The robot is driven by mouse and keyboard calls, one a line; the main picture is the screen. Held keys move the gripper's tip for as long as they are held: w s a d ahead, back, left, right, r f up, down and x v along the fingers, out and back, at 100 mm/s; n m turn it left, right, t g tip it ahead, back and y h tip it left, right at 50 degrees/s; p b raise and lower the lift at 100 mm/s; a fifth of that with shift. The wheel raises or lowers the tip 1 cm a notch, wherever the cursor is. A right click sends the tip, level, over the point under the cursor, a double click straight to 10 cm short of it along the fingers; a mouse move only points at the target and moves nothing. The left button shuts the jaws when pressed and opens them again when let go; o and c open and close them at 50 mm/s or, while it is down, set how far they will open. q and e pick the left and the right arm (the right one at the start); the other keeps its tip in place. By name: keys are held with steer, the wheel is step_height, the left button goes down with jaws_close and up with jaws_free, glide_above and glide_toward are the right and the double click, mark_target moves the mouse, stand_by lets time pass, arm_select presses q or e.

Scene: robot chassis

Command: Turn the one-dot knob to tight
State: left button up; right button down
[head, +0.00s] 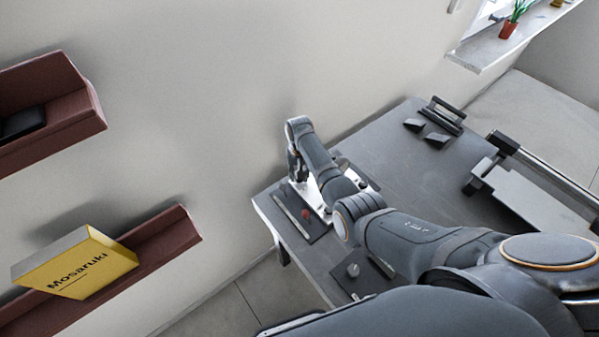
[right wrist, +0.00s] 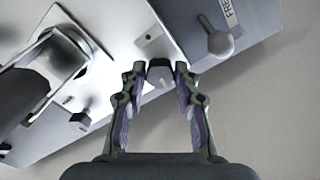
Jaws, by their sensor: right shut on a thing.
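In the right wrist view my right gripper (right wrist: 160,78) is shut on a small dark faceted knob (right wrist: 160,65), one fingertip on each side. The knob stands on a pale metal panel (right wrist: 112,22), near its edge. A small label plate (right wrist: 150,38) lies just beyond the knob; its marks are too small to read. A second faceted knob (right wrist: 80,121) stands on the panel at the left, apart from the gripper. In the head view my right gripper (head: 296,172) is at the table's far left end, over the panel (head: 322,188). My left gripper is not in view.
A ball-ended lever (right wrist: 219,43) stands on a dark strip beside a partly visible label. On the table (head: 385,150) are a dark plate with a red knob (head: 306,214), a round grey knob (head: 353,270) and dark blocks (head: 436,138). Shelves (head: 165,235) hang at left.

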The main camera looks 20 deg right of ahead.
steer(key=m+p, duration=0.1)
steer(key=m, duration=0.1)
steer(key=shift+r+m, duration=0.15)
steer(key=shift+m, duration=0.25)
steer(key=m, duration=0.3)
steer(key=shift+m+p, duration=0.3)
steer(key=shift+p, duration=0.05)
steer(key=m, duration=0.5)
steer(key=shift+w+m+p, duration=0.15)
steer(key=shift+m+p, duration=0.15)
steer(key=shift+p, duration=0.05)
steer(key=c, duration=1)
jaws_free()
step_height(320, 180, up, 12)
steer(key=shift+f, duration=0.1)
